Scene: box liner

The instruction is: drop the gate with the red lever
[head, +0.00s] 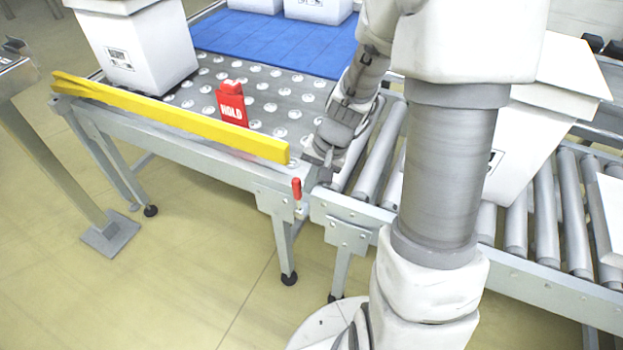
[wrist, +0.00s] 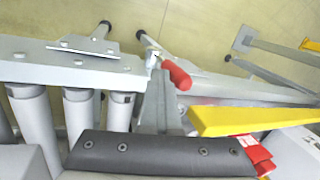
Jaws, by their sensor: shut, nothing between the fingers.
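The red lever (head: 296,188) hangs on the near side rail of the conveyor, at the right end of the yellow gate. It also shows in the wrist view (wrist: 177,74), just beyond my fingers. The yellow gate (head: 190,120) is a long bar standing raised along the near edge of the ball table. Its end shows at the right of the wrist view (wrist: 235,120). My gripper (head: 328,160) is shut and empty, above the rail near the gate's right end, a little up and right of the lever. Its dark finger shows in the wrist view (wrist: 155,100).
A red HOLD sign (head: 232,105) stands on the ball table (head: 185,98) behind the gate. A white box (head: 145,45) sits at the table's left, and another (head: 530,115) stands on the rollers (head: 515,205) at right. A blue mat (head: 275,42) lies behind. The floor in front is clear.

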